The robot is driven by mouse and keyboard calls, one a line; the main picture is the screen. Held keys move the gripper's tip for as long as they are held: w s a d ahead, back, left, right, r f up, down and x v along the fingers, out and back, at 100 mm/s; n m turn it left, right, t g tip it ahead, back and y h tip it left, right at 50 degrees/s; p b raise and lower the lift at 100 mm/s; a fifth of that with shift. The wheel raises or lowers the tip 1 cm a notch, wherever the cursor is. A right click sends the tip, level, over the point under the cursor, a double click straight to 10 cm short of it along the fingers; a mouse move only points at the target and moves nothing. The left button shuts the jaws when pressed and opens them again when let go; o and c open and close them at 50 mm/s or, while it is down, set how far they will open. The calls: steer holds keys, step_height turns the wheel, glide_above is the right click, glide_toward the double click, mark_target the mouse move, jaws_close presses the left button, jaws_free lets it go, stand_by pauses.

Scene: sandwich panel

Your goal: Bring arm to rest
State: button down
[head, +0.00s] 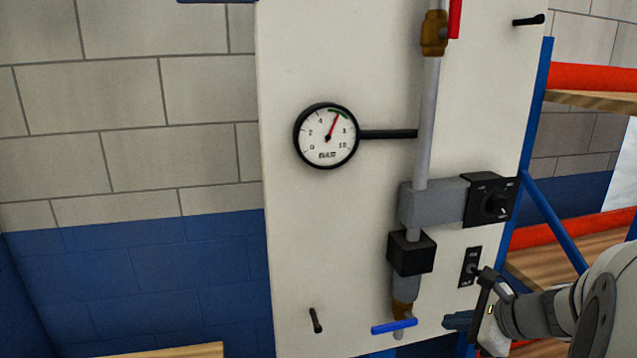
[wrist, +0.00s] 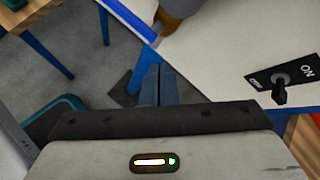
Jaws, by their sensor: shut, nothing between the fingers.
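My gripper (head: 458,320) is at the lower right of the head view, in front of the white panel (head: 340,240). Its fingers point left toward the blue valve handle (head: 394,326), with a gap between them in the picture. The wrist view shows the fingers (wrist: 158,85) together and empty. My arm comes in from the right edge of the head view. A black toggle switch (head: 470,267) is just above the gripper. It also shows at the right of the wrist view (wrist: 281,88), beside an ON label.
A round gauge (head: 326,136) reads between 4 and 8. A grey pipe (head: 428,110) runs down the panel past a black rotary knob (head: 494,203). A red handle (head: 455,18) is at the top. A shelf rack (head: 575,77) stands at right. Bare wall is at left.

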steer(key=s+a+n+g+h, duration=0.5)
steer(key=s+a+n, duration=0.7)
steer(key=n, duration=1.1)
steer(key=shift+s+a+f+n, duration=0.15)
steer(key=shift+s+f+n, duration=0.15)
steer(key=shift+n, duration=0.1)
